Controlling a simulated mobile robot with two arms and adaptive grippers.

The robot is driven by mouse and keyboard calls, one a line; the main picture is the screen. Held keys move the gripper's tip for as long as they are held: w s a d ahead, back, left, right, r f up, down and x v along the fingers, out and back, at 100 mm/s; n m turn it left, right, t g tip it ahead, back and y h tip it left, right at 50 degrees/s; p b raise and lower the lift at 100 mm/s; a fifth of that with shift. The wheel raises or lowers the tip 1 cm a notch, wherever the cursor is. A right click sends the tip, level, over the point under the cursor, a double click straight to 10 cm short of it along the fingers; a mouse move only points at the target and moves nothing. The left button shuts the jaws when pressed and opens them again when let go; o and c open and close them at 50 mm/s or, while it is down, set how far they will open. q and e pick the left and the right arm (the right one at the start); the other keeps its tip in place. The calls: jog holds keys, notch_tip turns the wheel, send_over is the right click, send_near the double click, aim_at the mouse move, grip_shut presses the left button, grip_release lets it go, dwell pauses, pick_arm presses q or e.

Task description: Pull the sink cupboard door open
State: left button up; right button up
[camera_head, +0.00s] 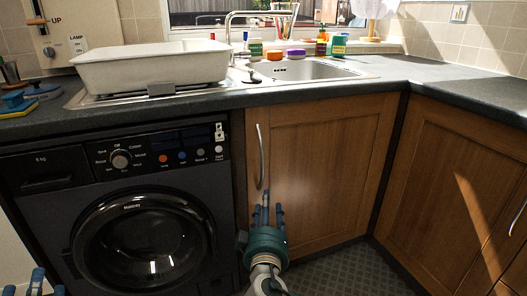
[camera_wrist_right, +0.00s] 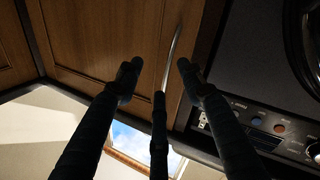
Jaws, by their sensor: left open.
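The sink cupboard door (camera_head: 325,165) is brown wood and looks shut, right of the washing machine. Its slim curved metal handle (camera_head: 261,155) runs upright near the door's left edge. My right gripper (camera_head: 267,208) is in front of the door at the handle's lower end, fingers pointing towards it. In the right wrist view the gripper (camera_wrist_right: 159,72) has its fingers spread, with the handle (camera_wrist_right: 172,55) showing between the fingertips. Contact cannot be told. My left gripper (camera_head: 38,285) is open at the bottom left corner, mostly out of frame, far from the door.
The black washing machine (camera_head: 147,240) stands directly left of the door. A dark worktop (camera_head: 335,93) with a sink (camera_head: 300,71) and a white basin (camera_head: 150,68) is above. Another wooden cupboard (camera_head: 445,180) angles in at the right. Tiled floor (camera_head: 345,275) before the door is clear.

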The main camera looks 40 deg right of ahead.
pick_arm(q)
jog(key=s+a+f+g+y+p, duration=0.15)
jog(key=f+g, duration=0.25)
jog(key=f, duration=0.4)
jog(key=s+a+f+g+y+p, duration=0.15)
jog(key=f+g, duration=0.25)
jog(key=f, duration=0.4)
pick_arm(e)
notch_tip(320, 180, up, 8)
jog(key=d+m+t+y, duration=0.1)
jog(key=m+t+y, duration=0.15)
jog(key=m, duration=0.25)
pick_arm(q)
notch_tip(320, 180, up, 6)
jog(key=w+d+t+h, duration=0.1)
jog(key=w+t, duration=0.1)
jog(key=shift+d+t+b, duration=0.3)
pick_arm(e)
jog(key=x, duration=1)
jog(key=shift+f, duration=0.25)
pick_arm(q)
jog(key=shift+f, duration=0.1)
pick_arm(e)
jog(key=shift+w+d+g, duration=0.15)
jog(key=shift+g, duration=0.1)
grip_shut()
